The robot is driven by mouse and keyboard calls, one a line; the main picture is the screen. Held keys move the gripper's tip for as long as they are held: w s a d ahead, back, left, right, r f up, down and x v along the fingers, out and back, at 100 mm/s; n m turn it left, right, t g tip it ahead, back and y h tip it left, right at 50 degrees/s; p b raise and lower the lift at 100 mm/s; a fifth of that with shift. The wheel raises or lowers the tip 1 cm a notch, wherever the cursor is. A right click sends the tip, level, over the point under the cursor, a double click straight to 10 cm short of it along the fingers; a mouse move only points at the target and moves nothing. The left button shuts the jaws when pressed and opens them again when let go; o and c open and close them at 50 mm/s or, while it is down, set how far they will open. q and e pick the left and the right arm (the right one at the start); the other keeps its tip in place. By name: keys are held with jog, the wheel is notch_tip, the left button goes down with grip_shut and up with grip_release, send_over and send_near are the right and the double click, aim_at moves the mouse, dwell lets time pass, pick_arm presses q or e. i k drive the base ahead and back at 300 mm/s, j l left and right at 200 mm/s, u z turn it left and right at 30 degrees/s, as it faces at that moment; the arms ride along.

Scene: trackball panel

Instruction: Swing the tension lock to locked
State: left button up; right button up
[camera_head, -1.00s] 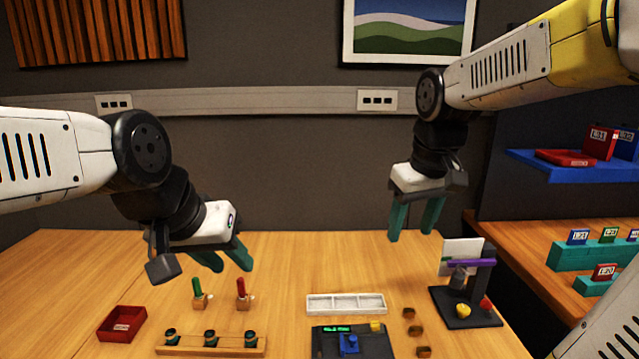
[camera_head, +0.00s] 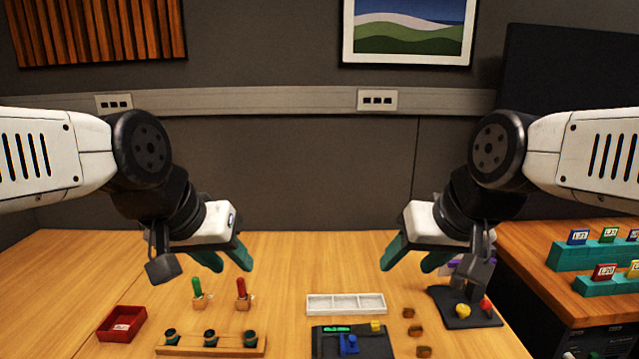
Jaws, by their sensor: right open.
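A dark panel (camera_head: 325,345) lies at the front middle of the table, cut off by the bottom edge. It carries a green lit display (camera_head: 337,329), a blue upright part (camera_head: 349,345) and a yellow part (camera_head: 376,326). I cannot tell which part is the tension lock or how it is set. My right gripper (camera_head: 408,264) is open and empty, above the table behind and right of the panel. My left gripper (camera_head: 230,262) has its fingers apart and empty, above the table to the left. Neither gripper touches the panel.
A white divided tray (camera_head: 345,304) stands behind the panel, and brown blocks (camera_head: 415,330) lie right of it. A dark stand (camera_head: 470,318) with yellow and red parts is partly hidden by my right gripper. At left are a red box (camera_head: 121,324) and a wooden rack (camera_head: 185,350).

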aim_at(485, 305)
jog(key=z, duration=1.3)
